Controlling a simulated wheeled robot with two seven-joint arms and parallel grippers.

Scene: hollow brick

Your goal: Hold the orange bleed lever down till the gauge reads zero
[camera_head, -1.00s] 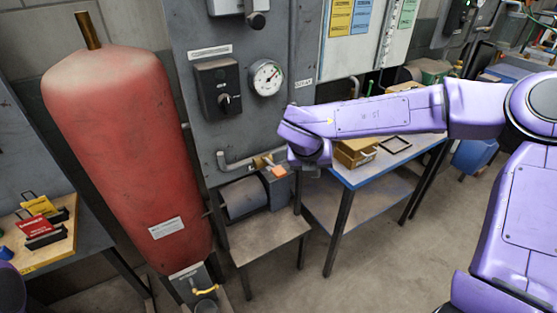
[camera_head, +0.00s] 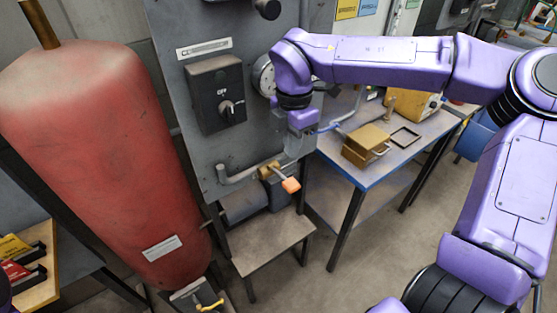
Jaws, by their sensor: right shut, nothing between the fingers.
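The orange bleed lever (camera_head: 291,185) sticks out from a brass valve (camera_head: 268,170) on the pipe low on the grey panel. My right gripper (camera_head: 294,153) points down just above the lever, shut and empty, with a small gap seeming to lie between them. The gauge (camera_head: 263,77) is mostly hidden behind my right wrist; its needle cannot be read. My left gripper is out of view.
A big red tank (camera_head: 95,150) stands at the left. A black switch box (camera_head: 216,95) is on the panel. A blue-edged table (camera_head: 362,178) with a brass-coloured box (camera_head: 366,146) stands to the right. A small stool-like stand (camera_head: 272,243) is below the valve.

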